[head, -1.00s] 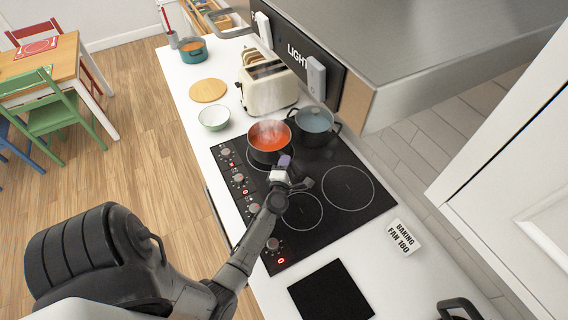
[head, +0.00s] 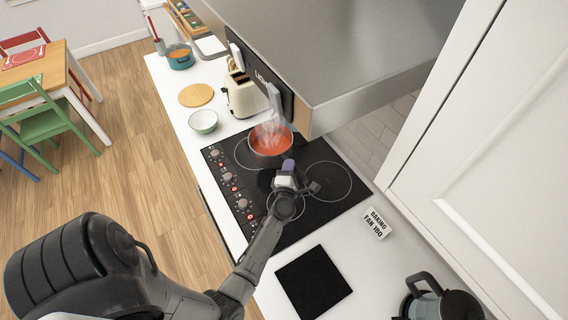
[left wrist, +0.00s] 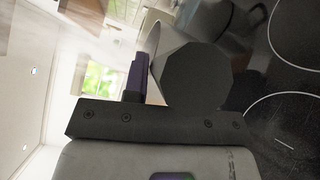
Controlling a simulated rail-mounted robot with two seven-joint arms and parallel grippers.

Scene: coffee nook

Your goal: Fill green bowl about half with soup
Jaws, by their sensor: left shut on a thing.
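The pot of red soup (head: 271,141) is over the back part of the hob, with steam above it. My left gripper (head: 289,178) is at its near side, shut on what looks like its handle; the grip itself is mostly hidden. In the left wrist view a dark faceted shape (left wrist: 197,78), probably the handle end, sits against my purple finger. A dark patch on the hob below the pot may be its shadow; I cannot tell for sure whether it is raised. The pale green bowl (head: 203,121) stands upright on the counter left of the hob and looks empty. My right gripper is out of view.
A toaster (head: 244,97), a round wooden board (head: 196,95) and a teal pot (head: 180,57) stand farther back on the counter. The range hood (head: 350,50) overhangs the right. A black mat (head: 313,282) and a kettle (head: 442,303) are nearer.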

